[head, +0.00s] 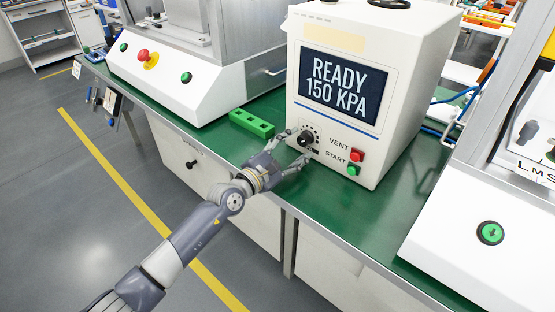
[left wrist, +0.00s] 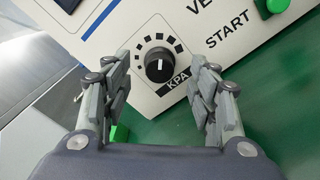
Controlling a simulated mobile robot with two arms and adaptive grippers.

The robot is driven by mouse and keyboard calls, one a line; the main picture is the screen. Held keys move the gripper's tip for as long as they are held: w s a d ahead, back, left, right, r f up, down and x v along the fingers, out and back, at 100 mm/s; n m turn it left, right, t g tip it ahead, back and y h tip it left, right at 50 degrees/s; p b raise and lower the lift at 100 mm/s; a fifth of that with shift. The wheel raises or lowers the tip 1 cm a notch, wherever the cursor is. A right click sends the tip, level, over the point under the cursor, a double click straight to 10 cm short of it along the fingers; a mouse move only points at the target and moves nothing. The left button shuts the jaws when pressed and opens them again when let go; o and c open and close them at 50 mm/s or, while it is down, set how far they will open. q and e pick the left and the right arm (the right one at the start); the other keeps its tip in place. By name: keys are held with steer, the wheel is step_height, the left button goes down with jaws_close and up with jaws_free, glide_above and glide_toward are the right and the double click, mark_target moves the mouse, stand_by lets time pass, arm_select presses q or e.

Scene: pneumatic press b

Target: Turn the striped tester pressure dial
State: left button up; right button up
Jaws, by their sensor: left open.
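The pressure dial (head: 305,139) is a black knob with a ring of black marks, low on the front of the white tester (head: 338,110). The tester's screen (head: 341,85) reads READY 150 KPA. In the left wrist view the dial (left wrist: 159,65) shows a white pointer line facing up, with a KPA label (left wrist: 177,84) beside it. My left gripper (head: 297,147) is open in front of the dial. In the left wrist view its fingers (left wrist: 163,90) stand on both sides of the dial, apart from it. My right gripper does not show.
A red VENT button (head: 357,155) and a green START button (head: 353,170) sit right of the dial. A green block (head: 251,123) lies on the green bench (head: 290,205) left of the tester. White machines stand at both sides.

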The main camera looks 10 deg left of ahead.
arm_select(q)
steer(key=v, duration=0.8)
